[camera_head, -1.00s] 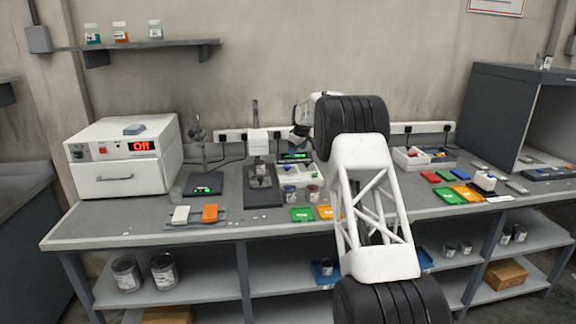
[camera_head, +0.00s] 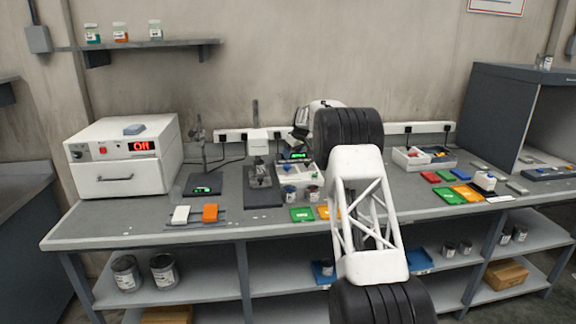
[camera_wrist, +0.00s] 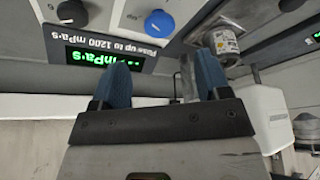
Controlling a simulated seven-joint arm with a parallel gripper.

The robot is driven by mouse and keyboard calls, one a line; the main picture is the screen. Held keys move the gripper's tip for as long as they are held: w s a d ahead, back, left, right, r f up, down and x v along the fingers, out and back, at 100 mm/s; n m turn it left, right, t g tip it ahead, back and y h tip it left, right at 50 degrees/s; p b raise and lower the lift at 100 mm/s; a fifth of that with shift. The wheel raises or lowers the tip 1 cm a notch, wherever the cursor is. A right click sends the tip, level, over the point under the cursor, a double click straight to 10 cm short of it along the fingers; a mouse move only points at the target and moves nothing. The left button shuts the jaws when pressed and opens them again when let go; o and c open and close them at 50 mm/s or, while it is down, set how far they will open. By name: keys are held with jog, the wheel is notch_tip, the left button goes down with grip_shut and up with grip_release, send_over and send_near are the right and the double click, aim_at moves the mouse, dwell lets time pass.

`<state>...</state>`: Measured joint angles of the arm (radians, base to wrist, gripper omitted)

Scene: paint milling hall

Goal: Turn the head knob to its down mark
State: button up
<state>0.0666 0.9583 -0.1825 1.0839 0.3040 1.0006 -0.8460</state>
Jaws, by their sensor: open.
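A white instrument (camera_head: 297,172) with a green display stands on the bench in the head view, partly behind my arm. In the wrist view its panel appears upside down, with a green mPa·s readout (camera_wrist: 100,56), a blue knob (camera_wrist: 158,22) and a dark knob (camera_wrist: 72,12). I cannot tell which one is the head knob, and no down mark is readable. My gripper (camera_wrist: 160,78) is open, with two blue fingers apart and nothing seen between them. The knobs appear beyond the fingertips, apart from them. In the head view the fingers are hard to make out.
A stand with a white head (camera_head: 258,142) is left of the instrument. Small cans (camera_head: 290,192) stand in front of it; a labelled can (camera_wrist: 222,42) shows near the right finger. Green and orange trays (camera_head: 302,214) lie at the bench front. A white oven (camera_head: 125,160) is far left.

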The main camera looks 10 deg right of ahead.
aim_at(287, 165)
jog(key=shift+x, duration=3.8)
jog(key=c, duration=0.9)
